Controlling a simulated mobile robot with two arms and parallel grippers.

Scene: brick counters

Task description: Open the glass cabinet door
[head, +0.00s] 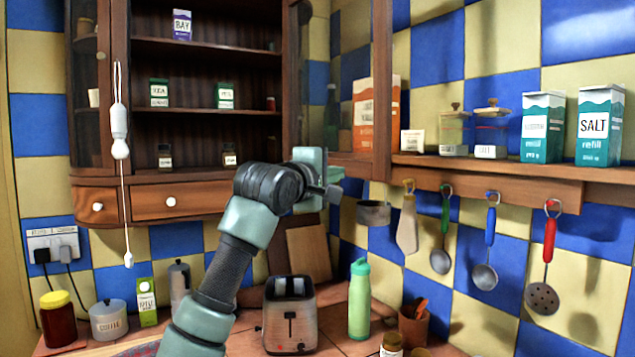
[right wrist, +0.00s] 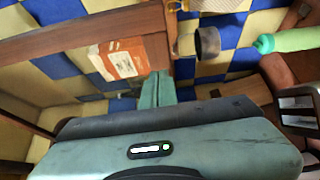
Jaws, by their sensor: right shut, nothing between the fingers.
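The wooden wall cabinet (head: 205,92) has dark shelves in plain view. Its glass door (head: 381,85) on the right stands swung out from the opening, its lower rail just above and right of my gripper. Through its pane shows an orange box. My right gripper (head: 328,184) is shut and empty, near the door's lower left corner; I cannot tell if it touches. In the right wrist view the shut teal fingers (right wrist: 155,90) lie close to the wooden door frame (right wrist: 105,26). A narrow glass panel with a small knob (head: 100,56) is at the cabinet's left. My left gripper is out of view.
A shelf (head: 485,172) on the right holds salt boxes and jars, with utensils hanging below. A toaster (head: 290,315), a green bottle (head: 359,300) and several containers stand on the counter below. A white pull cord (head: 124,200) hangs before the cabinet's left side.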

